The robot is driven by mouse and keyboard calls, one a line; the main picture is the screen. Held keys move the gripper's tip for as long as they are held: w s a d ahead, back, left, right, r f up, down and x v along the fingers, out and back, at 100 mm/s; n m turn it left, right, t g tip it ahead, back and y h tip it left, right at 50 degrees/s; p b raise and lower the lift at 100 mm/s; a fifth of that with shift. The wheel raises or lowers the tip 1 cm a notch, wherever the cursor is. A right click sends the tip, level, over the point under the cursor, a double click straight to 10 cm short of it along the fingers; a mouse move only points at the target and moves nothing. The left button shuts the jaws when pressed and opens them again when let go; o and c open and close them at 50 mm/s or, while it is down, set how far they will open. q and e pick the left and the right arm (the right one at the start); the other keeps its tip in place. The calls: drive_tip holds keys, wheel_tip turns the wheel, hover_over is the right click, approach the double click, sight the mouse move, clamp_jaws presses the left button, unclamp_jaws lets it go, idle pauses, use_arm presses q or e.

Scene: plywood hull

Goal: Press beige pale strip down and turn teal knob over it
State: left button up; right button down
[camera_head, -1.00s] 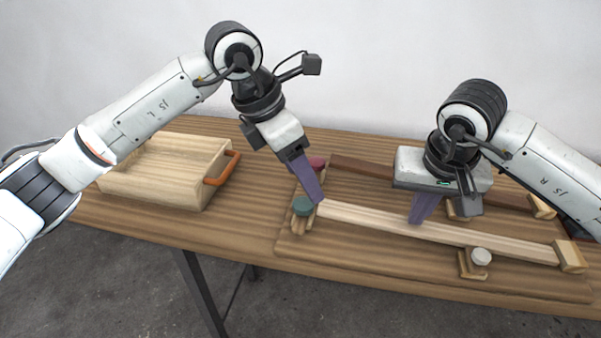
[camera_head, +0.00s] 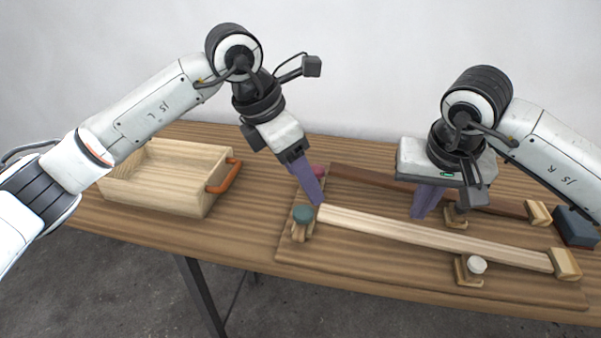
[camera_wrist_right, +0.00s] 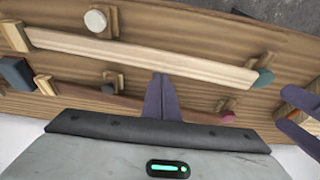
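The beige pale strip (camera_head: 432,235) lies lengthwise on a wooden board, its right end at a wooden block (camera_head: 566,264). The teal knob (camera_head: 303,214) sits on a small wooden post by the strip's left end; I cannot tell whether it overlaps the strip. My left gripper (camera_head: 319,202) points down beside that end and the knob; its two purple fingers look apart in the right wrist view (camera_wrist_right: 284,107). My right gripper (camera_head: 419,216) is shut and empty, its fingertips just behind the strip's middle. The right wrist view also shows the strip (camera_wrist_right: 150,62) and knob (camera_wrist_right: 264,78).
A dark red-brown strip (camera_head: 365,175) lies behind, with a red knob (camera_head: 319,170) at its left end. A white knob (camera_head: 477,265) stands in front of the pale strip. A wooden tray with an orange handle (camera_head: 225,177) is left; a blue-grey block (camera_head: 575,226) is right.

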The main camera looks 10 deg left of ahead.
drive_tip(key=shift+r+p, duration=0.85)
drive_tip(key=shift+r, duration=0.85)
drive_tip(key=shift+r+p, duration=1.45)
drive_tip(key=shift+r, duration=1.05)
